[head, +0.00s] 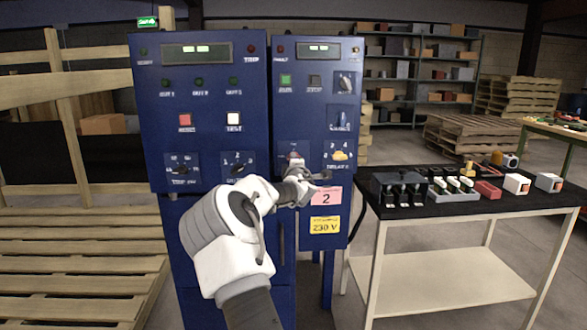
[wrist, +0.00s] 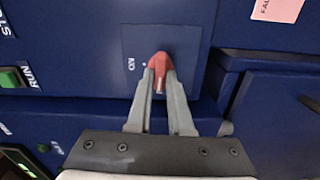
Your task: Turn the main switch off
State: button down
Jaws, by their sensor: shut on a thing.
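The main switch has a red handle (wrist: 160,62) on a blue square plate (wrist: 190,45). In the wrist view an ON label is left of the handle. In the head view the switch (head: 293,155) is low on the right-hand blue cabinet, partly hidden by my gripper (head: 296,168). In the wrist view my gripper (wrist: 160,76) has both fingers closed around the red handle, one on each side. The fingers cover part of the handle, so I cannot tell its exact angle.
Above the switch are a green RUN button (head: 285,80) and a dark STOP button (head: 315,81). A yellow knob (head: 341,155) is just to its right. A pink label (head: 326,197) hangs below. A black-topped cart (head: 440,215) with small parts stands at right.

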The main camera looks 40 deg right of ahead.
jog(key=shift+r+n+b, duration=0.1)
jog(key=shift+n+b, duration=0.2)
jog(key=shift+n, duration=0.2)
jog(key=c, duration=0.8)
grip_release()
jog(key=p+v, duration=0.2)
jog(key=v, duration=1.5)
jog(key=shift+s, duration=0.2)
